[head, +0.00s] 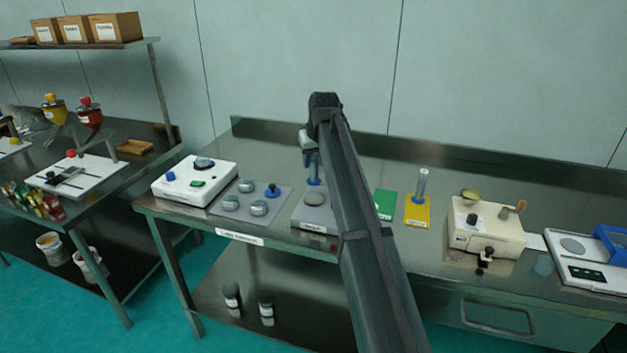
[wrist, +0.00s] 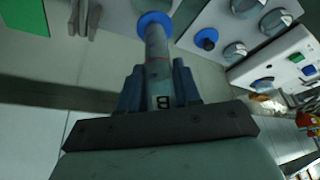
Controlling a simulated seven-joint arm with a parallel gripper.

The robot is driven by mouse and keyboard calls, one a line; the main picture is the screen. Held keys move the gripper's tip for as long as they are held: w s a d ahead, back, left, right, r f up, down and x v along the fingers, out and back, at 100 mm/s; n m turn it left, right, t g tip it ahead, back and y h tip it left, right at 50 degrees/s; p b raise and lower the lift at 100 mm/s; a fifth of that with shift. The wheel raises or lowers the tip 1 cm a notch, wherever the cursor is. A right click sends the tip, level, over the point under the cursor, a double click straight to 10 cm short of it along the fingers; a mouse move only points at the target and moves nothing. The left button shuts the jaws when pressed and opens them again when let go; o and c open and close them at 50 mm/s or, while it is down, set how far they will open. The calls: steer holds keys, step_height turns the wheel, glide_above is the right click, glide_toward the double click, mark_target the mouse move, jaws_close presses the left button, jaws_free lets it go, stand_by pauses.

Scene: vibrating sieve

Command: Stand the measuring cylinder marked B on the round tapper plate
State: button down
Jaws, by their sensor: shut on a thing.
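My gripper (wrist: 159,85) is shut on the measuring cylinder marked B (wrist: 157,60), a clear tube with a blue base (wrist: 155,22). The black B shows between the blue fingers in the wrist view. In the head view the cylinder (head: 314,170) hangs upright below my gripper (head: 311,155). Its blue base shows just behind and above a round grey plate (head: 315,198) on a low grey box, which looks like the tapper. I cannot tell the gap between base and plate. My arm hides the box's right side.
Left of the box are a grey panel (head: 225,207) with several round knobs and a white device (head: 172,190). To the right are a green mat (head: 385,204), a yellow mat (head: 416,218) bearing another cylinder (head: 421,185), and a beige machine (head: 485,231).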

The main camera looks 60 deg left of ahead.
mark_target(314, 176)
steer(key=shift+f, duration=2.95)
steer(key=shift+f, duration=0.1)
steer(key=c, duration=0.8)
jaws_free()
steer(key=v, duration=1.2)
